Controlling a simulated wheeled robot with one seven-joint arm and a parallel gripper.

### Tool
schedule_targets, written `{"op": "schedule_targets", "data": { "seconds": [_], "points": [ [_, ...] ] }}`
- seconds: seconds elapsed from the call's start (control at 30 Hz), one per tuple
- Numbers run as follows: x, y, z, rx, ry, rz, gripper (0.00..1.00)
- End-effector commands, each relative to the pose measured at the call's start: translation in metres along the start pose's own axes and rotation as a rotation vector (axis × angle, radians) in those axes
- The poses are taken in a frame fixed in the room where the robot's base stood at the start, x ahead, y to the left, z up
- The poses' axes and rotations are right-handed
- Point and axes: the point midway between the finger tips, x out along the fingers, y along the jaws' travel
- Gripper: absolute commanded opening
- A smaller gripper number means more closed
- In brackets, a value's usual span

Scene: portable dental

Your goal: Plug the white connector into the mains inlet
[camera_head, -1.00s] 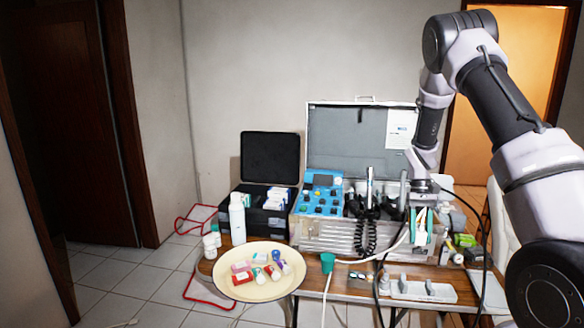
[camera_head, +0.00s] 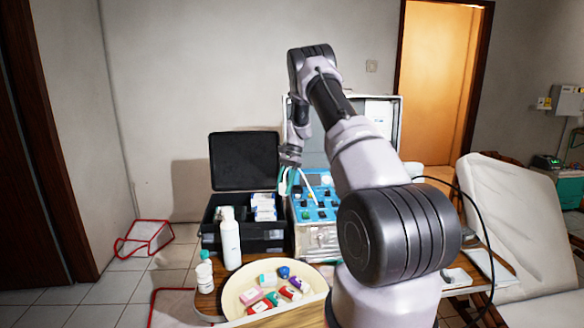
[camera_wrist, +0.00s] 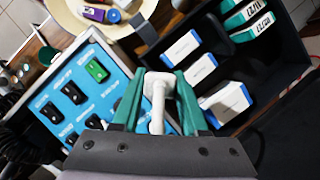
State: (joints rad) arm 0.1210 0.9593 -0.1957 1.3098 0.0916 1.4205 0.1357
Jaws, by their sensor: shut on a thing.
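My gripper (camera_wrist: 158,92) has teal fingers and is shut on the white connector (camera_wrist: 157,84), seen in the middle of the wrist view. The connector's white lead runs back between the fingers. In the head view my gripper (camera_head: 288,181) is small, above the left end of the dental unit, near its blue control panel (camera_head: 318,208). The panel also shows at left in the wrist view (camera_wrist: 75,92), with dark switches and one green switch. The connector is held above the gap between the panel and the black case. I cannot make out the mains inlet in either view.
An open black case (camera_head: 212,238) holding white and teal boxes stands left of the unit. A white bottle (camera_head: 230,240) and a cream plate (camera_head: 233,302) of small items stand in front. The unit's raised lid is behind, and my arm hides its right part.

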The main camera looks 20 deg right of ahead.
Motion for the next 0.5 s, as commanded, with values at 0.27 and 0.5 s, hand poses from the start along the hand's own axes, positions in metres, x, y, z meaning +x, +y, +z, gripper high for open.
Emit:
{"op": "schedule_targets", "data": {
  "seconds": [0.27,0.5],
  "points": [
    [-0.068,-0.032,-0.089,0.588,0.027,-0.266,0.00],
    [-0.082,-0.036,-0.109,0.723,0.033,-0.323,0.00]
  ]
}}
